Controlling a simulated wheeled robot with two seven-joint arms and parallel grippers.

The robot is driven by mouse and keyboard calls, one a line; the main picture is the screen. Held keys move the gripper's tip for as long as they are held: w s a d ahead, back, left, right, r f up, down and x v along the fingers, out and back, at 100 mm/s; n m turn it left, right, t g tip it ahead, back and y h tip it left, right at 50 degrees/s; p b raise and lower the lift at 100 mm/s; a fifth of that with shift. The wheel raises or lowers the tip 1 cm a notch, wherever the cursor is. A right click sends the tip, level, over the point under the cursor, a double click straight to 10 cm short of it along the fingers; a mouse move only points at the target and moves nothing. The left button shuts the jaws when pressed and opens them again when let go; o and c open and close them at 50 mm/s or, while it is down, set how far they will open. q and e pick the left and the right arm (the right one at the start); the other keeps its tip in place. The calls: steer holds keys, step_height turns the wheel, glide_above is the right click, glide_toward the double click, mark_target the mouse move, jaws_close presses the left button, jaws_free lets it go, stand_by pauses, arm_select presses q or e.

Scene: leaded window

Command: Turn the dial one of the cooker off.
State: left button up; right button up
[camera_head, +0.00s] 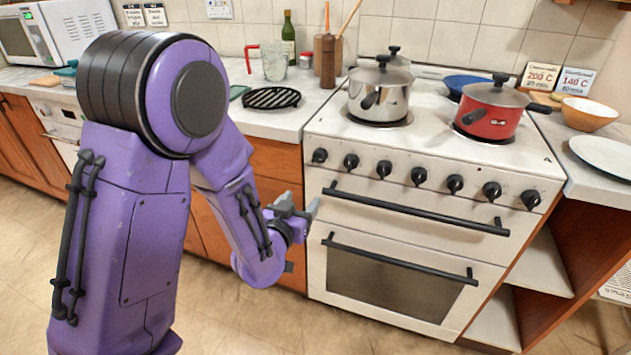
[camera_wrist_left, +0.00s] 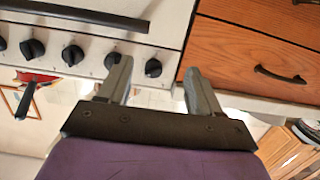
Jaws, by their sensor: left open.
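The cooker (camera_head: 345,205) is white, with a row of several black dials along its front panel. The leftmost dial (camera_head: 319,155) is nearest the wooden drawers; I see no readable number on it and cannot tell its setting. My left gripper (camera_head: 299,204) is open and empty, below and left of that dial, in front of the cooker's left edge. In the left wrist view, the same dial (camera_wrist_left: 153,68) shows between the two spread fingers (camera_wrist_left: 156,70), apart from them. The other dials run away to the left there. My right gripper is in neither view.
A steel pot (camera_head: 378,98) and a red pot (camera_head: 488,120) stand on the hob. Dark oven handles (camera_head: 415,208) stick out below the dials. Wooden drawers (camera_head: 275,165) adjoin the cooker on the left. The floor before the oven is clear.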

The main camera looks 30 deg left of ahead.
arm_select(q)
steer(key=t, duration=0.1)
glide_toward(317, 161)
steer(key=x, duration=0.9)
steer(key=shift+w, duration=0.3)
steer(key=c, duration=1)
